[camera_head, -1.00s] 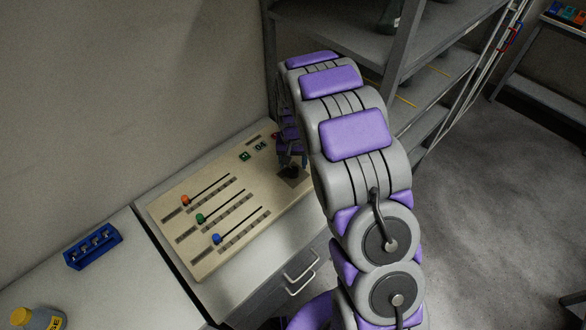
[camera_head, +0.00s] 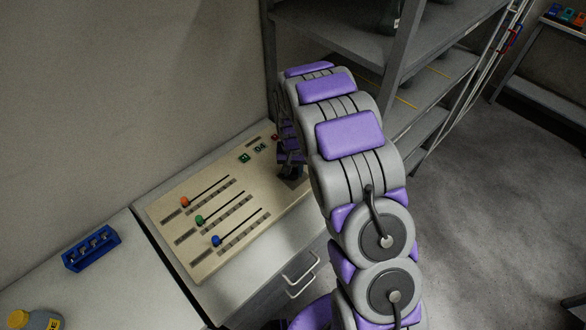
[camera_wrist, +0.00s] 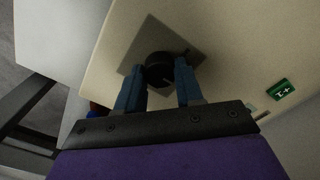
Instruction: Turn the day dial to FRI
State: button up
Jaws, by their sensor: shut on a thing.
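The black day dial (camera_wrist: 158,72) sits on a darker grey square plate (camera_wrist: 187,38) on the beige control panel. In the wrist view, my gripper (camera_wrist: 161,66) has its two blue fingers on either side of the dial and is shut on it. In the head view, my gripper (camera_head: 291,165) is at the right end of the beige panel (camera_head: 262,222), partly behind my arm. It covers most of the dial there. The day labels and the dial's setting cannot be read.
The panel carries three sliders with orange (camera_head: 184,202), green (camera_head: 199,220) and blue (camera_head: 216,240) knobs. Green buttons (camera_head: 244,157) sit near its far end. A blue rack (camera_head: 91,249) and a yellow-capped bottle (camera_head: 36,319) stand on the left bench. Grey shelving (camera_head: 440,80) rises behind my arm.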

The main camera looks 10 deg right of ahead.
jog(key=c, duration=0.4)
jog(key=shift+o, duration=0.2)
jog(key=shift+r+m+p, duration=0.1)
jog(key=shift+m+p, duration=0.2)
jog(key=shift+m, duration=0.1)
jog(key=m+p, duration=0.2)
jog(key=m, duration=0.2)
jog(key=shift+m+p, duration=0.3)
jog(key=shift+p, duration=0.1)
jog(key=m+p, duration=0.1)
jog(key=m, duration=0.5)
jog(key=shift+p, duration=0.4)
jog(key=shift+m, duration=0.4)
jog(key=o, duration=1)
jog(key=shift+a, duration=0.1)
jog(key=shift+o, duration=0.2)
notch_tip(320, 180, up, 17)
jog(key=p, duration=0.1)
